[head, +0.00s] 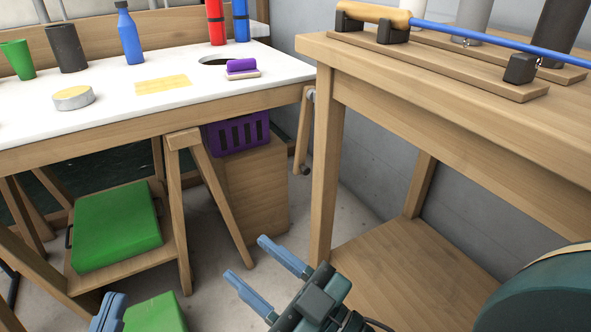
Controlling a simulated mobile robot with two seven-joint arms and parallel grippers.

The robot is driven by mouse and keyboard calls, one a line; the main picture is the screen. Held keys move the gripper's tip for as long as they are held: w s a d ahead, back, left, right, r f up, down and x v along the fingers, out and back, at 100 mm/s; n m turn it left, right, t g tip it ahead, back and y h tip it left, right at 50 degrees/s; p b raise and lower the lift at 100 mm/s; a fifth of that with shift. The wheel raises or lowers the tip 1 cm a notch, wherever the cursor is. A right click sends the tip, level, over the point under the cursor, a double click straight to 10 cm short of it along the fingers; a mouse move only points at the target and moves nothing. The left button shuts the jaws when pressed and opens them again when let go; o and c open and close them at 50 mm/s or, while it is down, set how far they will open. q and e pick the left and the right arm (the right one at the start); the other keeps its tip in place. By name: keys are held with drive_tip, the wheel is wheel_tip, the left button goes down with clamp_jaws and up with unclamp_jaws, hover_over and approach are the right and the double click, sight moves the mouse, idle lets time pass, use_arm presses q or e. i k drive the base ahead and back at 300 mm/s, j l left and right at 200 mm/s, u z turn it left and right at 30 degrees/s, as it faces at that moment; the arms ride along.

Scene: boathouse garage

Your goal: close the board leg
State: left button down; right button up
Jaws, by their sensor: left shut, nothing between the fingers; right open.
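A white-topped wooden board (190,104) stands at the left on wooden legs. An A-shaped wooden leg (180,215) under its front edge has its two bars spread apart. A shorter wooden leg (303,130) hangs at the board's right end, slightly tilted, with a grey fitting near its top. I cannot tell which of these is the board leg. My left gripper (108,312) is shut and empty at the bottom left, its lower part cut off by the frame. My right gripper (266,275) is open and empty at the bottom centre, apart from both legs in the picture.
A wooden workbench (450,110) with a lower shelf fills the right. A purple crate (238,133) sits on a wooden box (256,185) under the board. A green case (117,225) lies on a low shelf. Bottles, cups and a tin stand on the board. Some floor shows between.

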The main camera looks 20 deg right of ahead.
sight(307, 108)
drive_tip(key=i+j, duration=0.1)
drive_tip(key=j, duration=1.15)
drive_tip(key=i, duration=0.05)
